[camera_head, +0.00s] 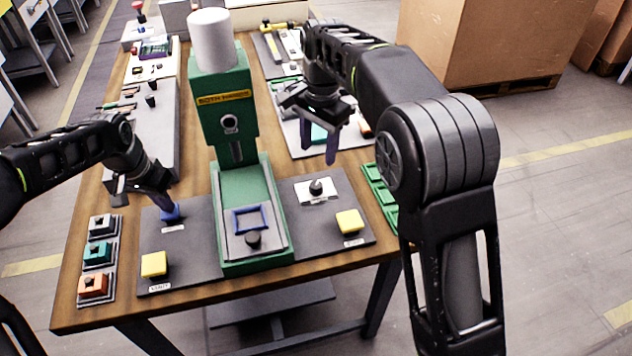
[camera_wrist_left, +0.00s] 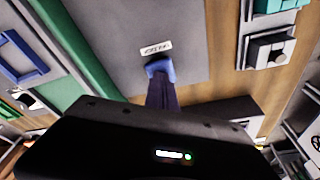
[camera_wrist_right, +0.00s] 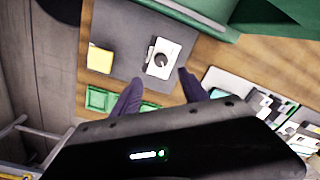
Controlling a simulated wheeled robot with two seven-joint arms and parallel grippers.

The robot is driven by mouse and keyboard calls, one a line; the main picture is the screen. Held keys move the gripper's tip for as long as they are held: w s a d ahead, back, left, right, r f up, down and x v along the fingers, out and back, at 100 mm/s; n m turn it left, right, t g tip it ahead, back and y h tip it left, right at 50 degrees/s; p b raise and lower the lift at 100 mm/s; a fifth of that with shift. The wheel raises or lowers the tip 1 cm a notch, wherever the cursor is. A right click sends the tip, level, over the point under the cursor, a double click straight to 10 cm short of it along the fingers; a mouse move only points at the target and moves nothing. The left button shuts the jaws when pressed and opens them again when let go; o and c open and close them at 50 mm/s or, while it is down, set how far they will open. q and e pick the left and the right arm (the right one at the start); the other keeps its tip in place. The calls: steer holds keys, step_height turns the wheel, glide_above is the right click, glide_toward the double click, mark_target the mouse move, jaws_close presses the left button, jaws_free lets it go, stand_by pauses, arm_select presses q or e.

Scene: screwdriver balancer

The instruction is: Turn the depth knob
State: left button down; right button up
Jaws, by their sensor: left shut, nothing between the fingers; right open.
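A black round knob (camera_head: 316,187) sits on a white plate on the right dark panel. It also shows in the right wrist view (camera_wrist_right: 161,58). My right gripper (camera_head: 318,155) is open and empty above and behind the knob; in its wrist view the fingers (camera_wrist_right: 160,88) are spread, with the knob beyond them. My left gripper (camera_head: 167,203) is shut and empty, its fingertips at a blue button (camera_head: 171,214) on the left dark panel. The left wrist view shows the blue button (camera_wrist_left: 159,68) at the fingertips; I cannot tell whether they touch it.
A green press (camera_head: 222,120) with a white top stands between the panels. Yellow buttons (camera_head: 153,264) (camera_head: 348,222) sit near the front. A large carton (camera_head: 480,40) stands behind.

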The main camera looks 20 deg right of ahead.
mark_target(316, 185)
steer(key=shift+f, duration=0.1)
steer(key=f, duration=1.2)
steer(key=shift+w+a, duration=0.15)
steer(key=shift+w, duration=0.15)
steer(key=shift+r, duration=0.1)
jaws_close()
